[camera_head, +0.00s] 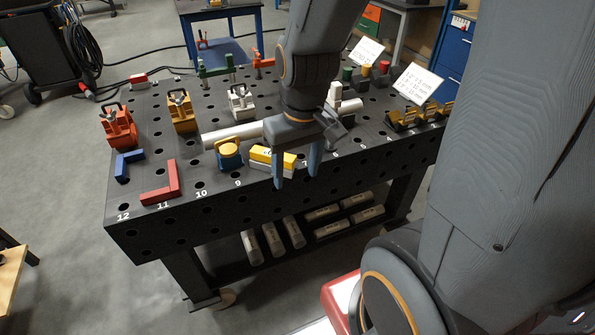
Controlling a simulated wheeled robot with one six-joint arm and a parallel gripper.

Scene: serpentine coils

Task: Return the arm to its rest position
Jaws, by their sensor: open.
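My gripper (297,170) hangs from the arm over the front edge of the dark perforated table (225,200). Its two blue-grey fingers point down and stand apart, with nothing visible between them. A yellow and white block (270,157) lies on the table just behind and left of the fingers; I cannot tell whether they touch it. My arm covers part of the table's middle, and its larger links fill the right of the view.
A blue and yellow clamp (229,153), a white tube (232,135), a red angle (163,186) and a blue angle (128,164) lie left of my gripper. Orange (118,127) and yellow (182,110) clamps stand farther back. White cards (418,82) stand at right.

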